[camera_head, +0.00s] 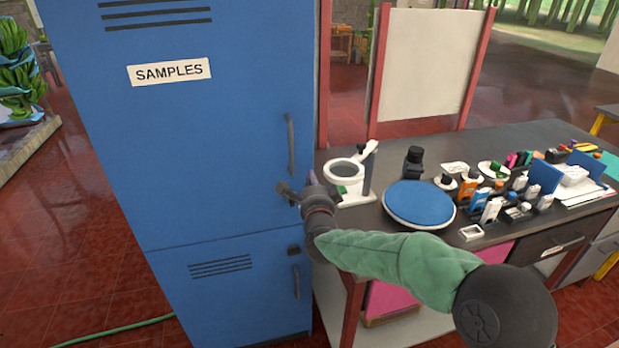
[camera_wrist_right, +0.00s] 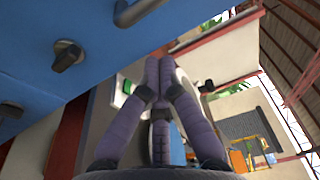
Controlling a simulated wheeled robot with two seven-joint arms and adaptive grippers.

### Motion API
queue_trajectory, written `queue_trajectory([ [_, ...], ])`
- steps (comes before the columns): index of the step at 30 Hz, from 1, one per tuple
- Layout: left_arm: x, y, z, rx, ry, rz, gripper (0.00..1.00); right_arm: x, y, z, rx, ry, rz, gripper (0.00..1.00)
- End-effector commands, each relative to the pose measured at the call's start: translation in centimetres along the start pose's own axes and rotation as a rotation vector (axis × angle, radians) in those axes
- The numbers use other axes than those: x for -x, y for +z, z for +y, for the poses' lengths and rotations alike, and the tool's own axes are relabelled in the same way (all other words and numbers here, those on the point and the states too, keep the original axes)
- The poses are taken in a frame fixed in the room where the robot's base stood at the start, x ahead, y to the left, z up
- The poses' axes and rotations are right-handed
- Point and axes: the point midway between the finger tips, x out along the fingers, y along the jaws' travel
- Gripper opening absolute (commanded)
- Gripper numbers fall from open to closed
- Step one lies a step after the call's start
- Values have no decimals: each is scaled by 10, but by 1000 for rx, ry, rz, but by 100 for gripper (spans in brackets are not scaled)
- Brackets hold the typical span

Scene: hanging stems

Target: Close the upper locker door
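The blue upper locker door (camera_head: 200,130) bears a SAMPLES label (camera_head: 169,72), a vertical grey handle (camera_head: 291,145) and a dark turn knob (camera_head: 284,190). It looks flush with the locker front, with no clear gap showing. In the right wrist view, the door (camera_wrist_right: 60,20) fills the upper left, with its knob (camera_wrist_right: 67,55) and part of the handle (camera_wrist_right: 137,10). My right gripper (camera_head: 311,180) is beside the door's right edge, near the knob. Its purple fingers (camera_wrist_right: 159,68) meet at the tips with nothing visible between them. My left gripper is out of view.
The lower locker door (camera_head: 235,290) sits flush below. A bench (camera_head: 480,150) stands close on the right, carrying a white ring-shaped device (camera_head: 343,170), a round blue-topped disc (camera_head: 419,203) and many small items. Open red tiled floor (camera_head: 75,230) lies left.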

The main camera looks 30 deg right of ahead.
Motion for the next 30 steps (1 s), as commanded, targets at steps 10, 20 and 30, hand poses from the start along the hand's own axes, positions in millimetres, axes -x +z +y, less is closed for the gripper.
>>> queue_trajectory([
  [10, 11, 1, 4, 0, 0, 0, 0, 51, -8, 1, 1, 4, -1, 0],
  [20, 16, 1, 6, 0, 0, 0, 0, 80, -13, 3, 1, 5, -1, 0],
  [30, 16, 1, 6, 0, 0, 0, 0, 80, -6, 17, 35, 40, -23, 0],
])
